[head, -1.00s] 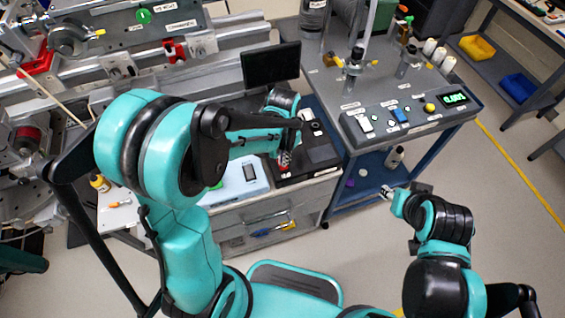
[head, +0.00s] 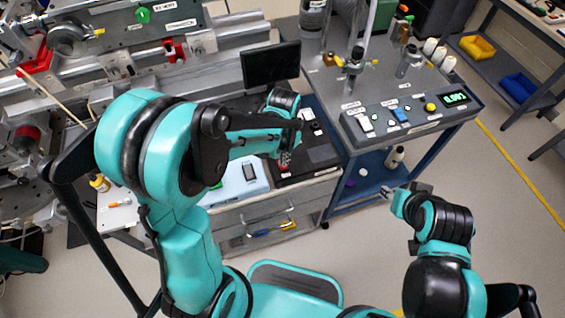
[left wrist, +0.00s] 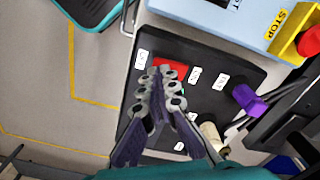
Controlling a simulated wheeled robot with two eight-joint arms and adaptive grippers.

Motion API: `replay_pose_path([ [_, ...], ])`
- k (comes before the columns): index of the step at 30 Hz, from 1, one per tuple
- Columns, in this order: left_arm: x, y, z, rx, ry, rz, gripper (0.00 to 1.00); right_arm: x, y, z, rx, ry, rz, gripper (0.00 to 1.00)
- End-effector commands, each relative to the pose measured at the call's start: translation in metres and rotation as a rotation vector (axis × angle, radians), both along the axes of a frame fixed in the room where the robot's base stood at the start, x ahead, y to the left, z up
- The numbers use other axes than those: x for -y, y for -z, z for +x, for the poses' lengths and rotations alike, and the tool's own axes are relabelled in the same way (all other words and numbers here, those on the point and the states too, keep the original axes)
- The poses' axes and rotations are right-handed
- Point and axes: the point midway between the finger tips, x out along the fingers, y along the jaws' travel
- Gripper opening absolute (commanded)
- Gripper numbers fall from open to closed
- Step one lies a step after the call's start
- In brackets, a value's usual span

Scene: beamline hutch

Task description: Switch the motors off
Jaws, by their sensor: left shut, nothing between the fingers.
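A black control box (head: 322,153) lies on the bench in front of the small dark monitor. In the left wrist view the box (left wrist: 210,62) carries a red rectangular part (left wrist: 172,66), a purple knob (left wrist: 246,98), a cream knob (left wrist: 211,135) and several small white labels too blurred to read. My left gripper (head: 284,161) is shut and empty over the box. In the left wrist view its fingertips (left wrist: 166,92) overlap the red part and partly hide it; I cannot tell whether they touch. My right gripper (head: 388,192) is over the floor, right of the bench.
A pale blue box (head: 238,181) sits left of the black box; its yellow STOP label (left wrist: 284,22) and red button (left wrist: 308,42) show in the left wrist view. A monitor (head: 270,64) stands behind. A cart with a control panel (head: 412,112) is at right.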

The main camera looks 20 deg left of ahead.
Motion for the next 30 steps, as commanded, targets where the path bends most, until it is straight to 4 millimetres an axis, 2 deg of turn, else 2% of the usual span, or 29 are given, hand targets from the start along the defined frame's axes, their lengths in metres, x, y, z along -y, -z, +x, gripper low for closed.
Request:
replay_pose_path([
  [30,0.000,0.016,0.000,0.000,0.000,0.000,0.00,0.000,0.014,0.000,0.000,0.000,0.000,0.40],
])
